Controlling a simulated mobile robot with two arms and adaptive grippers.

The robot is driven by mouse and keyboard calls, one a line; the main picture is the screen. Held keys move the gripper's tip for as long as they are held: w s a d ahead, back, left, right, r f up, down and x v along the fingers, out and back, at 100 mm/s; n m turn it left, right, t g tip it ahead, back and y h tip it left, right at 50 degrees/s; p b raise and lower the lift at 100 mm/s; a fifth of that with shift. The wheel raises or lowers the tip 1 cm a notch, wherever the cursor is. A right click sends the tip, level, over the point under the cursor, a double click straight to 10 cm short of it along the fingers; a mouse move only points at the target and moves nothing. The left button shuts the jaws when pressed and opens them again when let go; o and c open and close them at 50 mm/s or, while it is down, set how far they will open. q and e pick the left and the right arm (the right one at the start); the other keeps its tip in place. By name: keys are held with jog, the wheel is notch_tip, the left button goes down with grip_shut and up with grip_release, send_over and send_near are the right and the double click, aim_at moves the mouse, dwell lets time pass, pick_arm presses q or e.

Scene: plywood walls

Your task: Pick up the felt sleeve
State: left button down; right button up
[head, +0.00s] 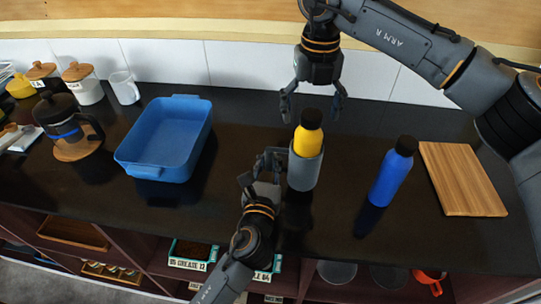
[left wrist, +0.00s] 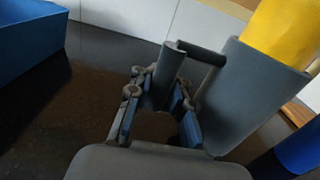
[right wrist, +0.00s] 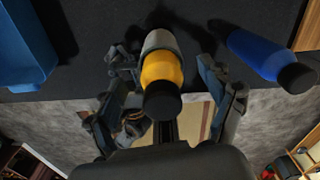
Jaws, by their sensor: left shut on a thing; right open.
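The grey felt sleeve (head: 303,173) stands upright on the dark counter, around the lower part of a yellow bottle (head: 309,142) with a black cap. In the left wrist view the sleeve (left wrist: 247,95) has a handle at its side. My left gripper (head: 262,170) is shut on this handle, left of the sleeve; its fingers (left wrist: 160,112) show close up. My right gripper (head: 313,97) is open and empty, behind and above the bottle cap. In the right wrist view the bottle (right wrist: 162,75) lies between its spread fingers, with the sleeve (right wrist: 158,40) beyond.
A blue bottle (head: 391,174) stands right of the sleeve, near a wooden board (head: 462,180). A blue tub (head: 165,140) is on the left, with a French press (head: 66,125), lidded jars and a mug (head: 124,88) further left. Bare counter lies between tub and sleeve.

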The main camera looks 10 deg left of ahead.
pick_arm(q)
jog(key=s, duration=1.5)
jog(key=shift+s+r, duration=0.1)
jog(key=shift+s, duration=0.1)
jog(key=w, duration=0.3)
jog(key=w+f, duration=0.1)
jog(key=w, duration=0.5)
jog(key=shift+w+d+f, duration=0.15)
jog(key=shift+d+f, duration=0.05)
jog(key=shift+d, duration=0.05)
jog(key=w, duration=0.5)
jog(key=w+r, duration=0.1)
jog(key=w, duration=0.2)
jog(key=shift+w+a, duration=0.25)
jog(key=shift+w, duration=0.1)
jog(key=shift+f, duration=1.3)
jog(key=shift+f, duration=0.2)
jog(key=c, duration=2)
grip_release()
jog(key=shift+f, duration=0.1)
grip_shut()
